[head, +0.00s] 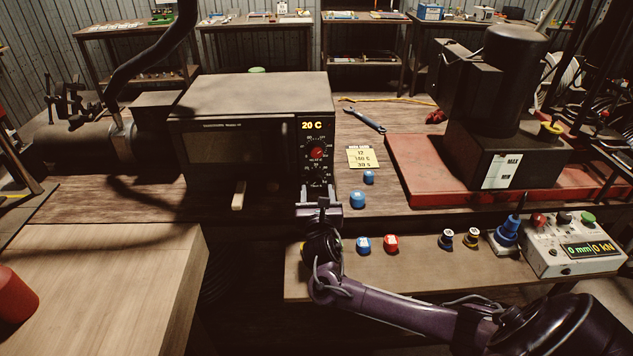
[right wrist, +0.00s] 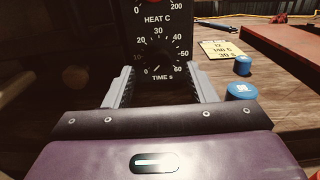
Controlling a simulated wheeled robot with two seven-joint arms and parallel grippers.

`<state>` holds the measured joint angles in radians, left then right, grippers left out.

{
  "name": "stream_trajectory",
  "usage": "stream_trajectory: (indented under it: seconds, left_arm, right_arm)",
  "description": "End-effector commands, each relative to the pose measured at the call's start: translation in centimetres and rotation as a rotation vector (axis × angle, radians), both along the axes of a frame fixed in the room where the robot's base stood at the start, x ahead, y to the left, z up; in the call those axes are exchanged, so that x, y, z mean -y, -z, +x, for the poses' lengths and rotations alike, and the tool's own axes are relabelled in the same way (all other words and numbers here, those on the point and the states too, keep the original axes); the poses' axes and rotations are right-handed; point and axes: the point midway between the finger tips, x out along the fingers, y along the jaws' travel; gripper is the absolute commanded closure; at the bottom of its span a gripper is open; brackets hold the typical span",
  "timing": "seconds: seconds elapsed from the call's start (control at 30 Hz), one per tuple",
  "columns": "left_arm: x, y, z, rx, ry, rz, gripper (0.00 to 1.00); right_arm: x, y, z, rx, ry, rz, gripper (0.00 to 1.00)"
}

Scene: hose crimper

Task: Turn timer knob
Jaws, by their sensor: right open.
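The timer knob (right wrist: 158,52) is dark and sits in the TIME s dial, marked 0 to 60, low on the oven's black front panel. A short pale pointer mark shows near the 0. In the head view my gripper partly covers this dial. The red heat knob (head: 317,152) is above it, under a display (head: 312,126) reading 20 C. My right gripper (right wrist: 162,88) is open and empty, facing the panel, with its fingers left and right of the timer dial and slightly below it. I cannot tell whether they touch the panel. My left gripper is out of view.
The oven (head: 245,95) stands on the wooden bench. A yellow note (head: 362,157) with 12, 140 C and 30 s lies to its right, near blue caps (head: 357,200) and a wrench (head: 365,119). A red-based press (head: 500,150) stands at the right. A pale handle (head: 239,195) juts from the oven front.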

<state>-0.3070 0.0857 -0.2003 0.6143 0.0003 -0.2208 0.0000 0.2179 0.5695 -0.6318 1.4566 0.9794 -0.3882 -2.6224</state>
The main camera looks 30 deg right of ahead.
Motion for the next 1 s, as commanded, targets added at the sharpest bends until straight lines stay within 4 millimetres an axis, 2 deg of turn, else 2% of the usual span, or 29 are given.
stream_trajectory:
  seconds: [0.07,0.17,0.27,0.43,0.57,0.67,0.9,1.0]
  left_arm:
    - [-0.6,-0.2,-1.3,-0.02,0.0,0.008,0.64]
    - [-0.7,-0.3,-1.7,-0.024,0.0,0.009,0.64]
    - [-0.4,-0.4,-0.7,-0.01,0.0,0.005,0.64]
    - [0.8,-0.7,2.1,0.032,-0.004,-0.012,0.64]
    - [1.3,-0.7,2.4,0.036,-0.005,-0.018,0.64]
    - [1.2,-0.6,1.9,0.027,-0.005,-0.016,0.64]
    - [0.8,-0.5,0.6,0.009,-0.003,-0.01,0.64]
    - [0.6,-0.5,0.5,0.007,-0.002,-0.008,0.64]
  right_arm:
    - [0.8,-0.2,1.1,-0.001,0.003,0.001,0.49]
    - [1.3,-0.1,2.2,0.001,0.001,0.001,0.49]
    - [1.7,0.0,2.9,-0.001,0.0,0.003,0.49]
    - [1.9,0.1,3.1,-0.002,-0.001,0.004,0.49]
    - [1.9,0.1,3.1,-0.002,-0.001,0.003,0.49]
    - [1.9,0.1,3.1,-0.002,-0.001,0.003,0.6]
    - [1.9,0.1,3.1,-0.002,-0.001,0.003,0.91]
    - [1.9,0.0,3.1,0.0,-0.001,0.005,0.92]
